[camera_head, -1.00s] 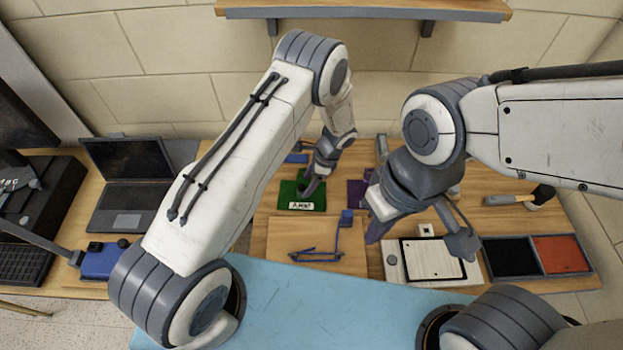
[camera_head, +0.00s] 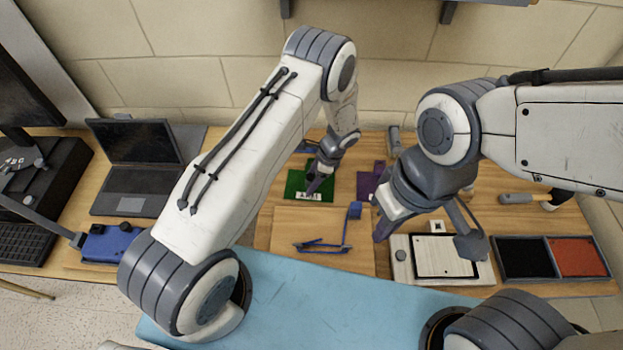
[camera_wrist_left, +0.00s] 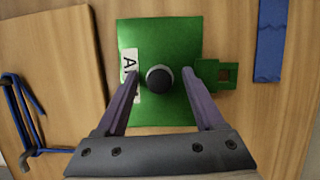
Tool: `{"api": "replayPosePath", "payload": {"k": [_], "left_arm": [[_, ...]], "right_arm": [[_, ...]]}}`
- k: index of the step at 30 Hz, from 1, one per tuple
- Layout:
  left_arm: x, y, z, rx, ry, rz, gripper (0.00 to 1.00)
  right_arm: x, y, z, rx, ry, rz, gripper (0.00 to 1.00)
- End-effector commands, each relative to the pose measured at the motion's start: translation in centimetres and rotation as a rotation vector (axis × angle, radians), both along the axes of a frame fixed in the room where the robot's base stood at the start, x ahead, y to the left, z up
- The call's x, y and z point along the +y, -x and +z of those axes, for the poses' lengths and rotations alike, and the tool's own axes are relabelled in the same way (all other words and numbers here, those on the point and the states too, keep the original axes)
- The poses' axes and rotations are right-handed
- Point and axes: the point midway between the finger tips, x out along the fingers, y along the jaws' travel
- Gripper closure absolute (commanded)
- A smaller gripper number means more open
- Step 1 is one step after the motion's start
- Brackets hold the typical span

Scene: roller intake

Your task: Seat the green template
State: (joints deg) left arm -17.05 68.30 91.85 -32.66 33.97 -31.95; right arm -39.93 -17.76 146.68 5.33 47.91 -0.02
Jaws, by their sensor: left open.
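The green template (camera_head: 300,184) lies flat on the wooden table at the back centre. In the left wrist view the green template (camera_wrist_left: 178,42) shows a white label, a dark round knob (camera_wrist_left: 159,79) and a side tab with a square hole. My left gripper (camera_head: 318,184) is over the template. In the left wrist view its open fingers (camera_wrist_left: 160,82) stand on either side of the knob, with gaps between. My right gripper (camera_head: 420,235) hangs above the white device (camera_head: 402,262) at the right; whether its jaws are open is unclear.
A purple template (camera_head: 368,184) lies right of the green one. A wooden board (camera_head: 290,228) carries a blue frame. A black and red tray (camera_head: 527,284) and a hammer (camera_head: 522,198) are at right. A laptop (camera_head: 130,195) and blue device (camera_head: 105,245) are at left.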

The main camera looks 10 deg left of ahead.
Motion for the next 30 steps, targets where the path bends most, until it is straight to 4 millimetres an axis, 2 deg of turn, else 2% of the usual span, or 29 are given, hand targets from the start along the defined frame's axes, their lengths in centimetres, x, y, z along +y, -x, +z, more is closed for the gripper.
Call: {"api": "replayPosePath", "payload": {"k": [1,22,26,27,28,30], "left_arm": [[0.20,0.28,-0.57,0.007,-0.001,0.000,0.30],[0.22,0.32,-0.59,0.008,-0.001,0.001,0.30],[0.22,0.32,-0.59,0.008,-0.001,0.001,0.79],[0.20,0.30,-0.60,0.007,0.000,0.001,0.95],[0.18,0.29,-0.60,0.006,0.000,0.001,1.00],[0.15,0.27,-0.61,0.006,0.001,0.001,1.00]], "right_arm": [[0.00,0.00,-0.25,0.000,0.000,0.000,1.00],[0.00,0.01,-0.46,0.000,0.000,0.000,1.00],[0.00,0.01,-0.46,0.000,0.000,0.000,1.00],[0.00,0.01,-0.46,0.000,0.000,0.000,1.00],[0.00,0.01,-0.46,0.000,0.000,0.000,1.00],[0.00,0.01,-0.47,0.000,0.000,0.000,1.00]]}}
